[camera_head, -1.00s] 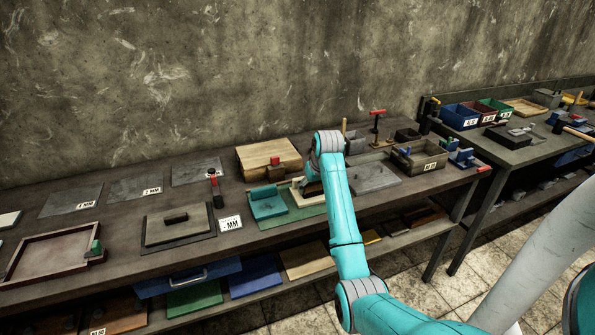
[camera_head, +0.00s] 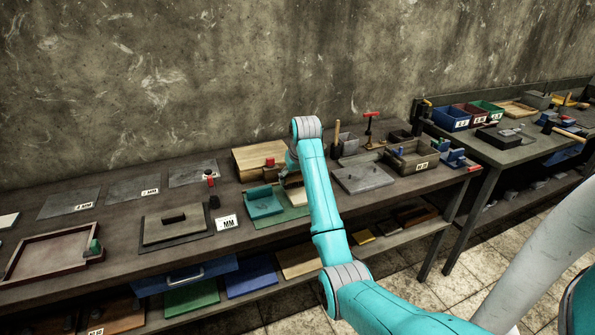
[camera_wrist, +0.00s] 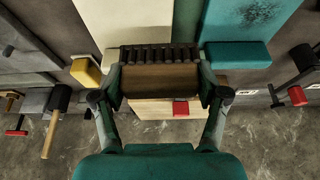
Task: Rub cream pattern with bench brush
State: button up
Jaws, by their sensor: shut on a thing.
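My gripper (camera_wrist: 160,92) is shut on the bench brush (camera_wrist: 160,77), which has a brown wooden body and a row of dark bristles. In the wrist view the bristles lie at the near edge of the cream pattern (camera_wrist: 123,22); I cannot tell whether they touch it. In the head view a pale bit of the cream pattern (camera_head: 296,196) shows beside my arm, on a green mat (camera_head: 291,214). My arm hides most of the pattern, the brush and the gripper there.
A teal pattern (camera_head: 264,202) stands close to the left of the cream one. A grey plate (camera_head: 362,179) and a bin (camera_head: 413,162) stand to the right.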

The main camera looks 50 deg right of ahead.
jog(key=shift+r, duration=1.5)
